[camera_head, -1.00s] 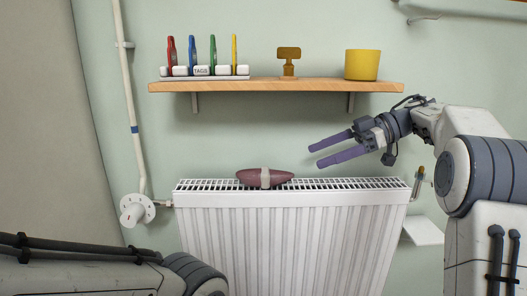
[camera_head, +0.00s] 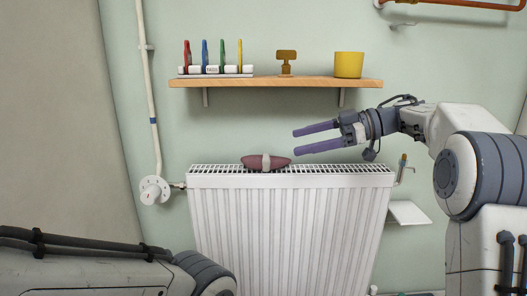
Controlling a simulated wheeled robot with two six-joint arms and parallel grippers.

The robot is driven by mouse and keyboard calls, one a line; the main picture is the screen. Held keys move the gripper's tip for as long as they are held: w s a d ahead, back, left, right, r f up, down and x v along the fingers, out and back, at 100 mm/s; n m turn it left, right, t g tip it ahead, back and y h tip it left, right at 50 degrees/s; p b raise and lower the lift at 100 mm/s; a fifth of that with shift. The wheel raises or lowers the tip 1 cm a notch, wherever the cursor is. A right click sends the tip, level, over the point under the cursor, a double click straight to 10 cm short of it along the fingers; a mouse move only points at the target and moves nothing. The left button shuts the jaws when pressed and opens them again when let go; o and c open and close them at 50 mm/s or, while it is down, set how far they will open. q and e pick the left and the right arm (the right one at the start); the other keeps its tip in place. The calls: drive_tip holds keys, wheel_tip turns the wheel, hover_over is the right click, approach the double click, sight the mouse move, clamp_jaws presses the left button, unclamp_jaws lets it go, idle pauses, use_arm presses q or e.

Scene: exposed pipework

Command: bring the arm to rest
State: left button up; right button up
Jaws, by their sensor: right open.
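My right gripper (camera_head: 305,141) is open and empty. It points left, above the right part of the radiator (camera_head: 285,225) and below the wooden shelf (camera_head: 275,82). Its two purple fingers are apart and touch nothing that I can see. My right arm (camera_head: 465,165) comes in from the right edge. My left arm (camera_head: 110,270) shows at the lower left, but its gripper is out of view. A dark maroon spindle-shaped object (camera_head: 250,162) with a pale band lies on the radiator's top grille, to the left of and below the right gripper's fingertips.
The shelf bears a rack (camera_head: 215,70) of coloured tags, a brown T-shaped piece (camera_head: 287,60) and a yellow cup (camera_head: 348,65). A white valve knob (camera_head: 154,190) and pipe (camera_head: 149,90) stand left of the radiator. A small white ledge (camera_head: 408,213) is at its right.

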drive_tip(key=w+a+r+m+t+h+p, duration=0.1)
drive_tip(key=w+a+r+m+t, duration=0.2)
drive_tip(key=a+t, duration=0.25)
drive_tip(key=w+a+r+m+t, duration=0.3)
drive_tip(key=a+t, duration=0.2)
drive_tip(key=t, duration=0.1)
drive_tip(key=s+d+f+m+g+h, duration=0.1)
drive_tip(key=s+f+m+g+h, duration=0.4)
drive_tip(key=s+f+h, duration=0.9)
drive_tip(key=s+d+f+g, duration=0.25)
drive_tip(key=s+f, duration=0.35)
drive_tip(key=s, duration=0.3)
drive_tip(key=s+d+f+g+y+p, duration=0.1)
drive_tip(key=s+f+g, duration=0.3)
drive_tip(key=s, duration=0.5)
drive_tip(key=s+d+f+g, duration=0.1)
drive_tip(key=s+f+g, duration=0.1)
drive_tip(key=s+f, duration=0.55)
wheel_tip(320, 180, up, 39)
drive_tip(key=p, duration=3.8)
drive_tip(key=shift+s, duration=0.4)
drive_tip(key=shift+f, duration=0.1)
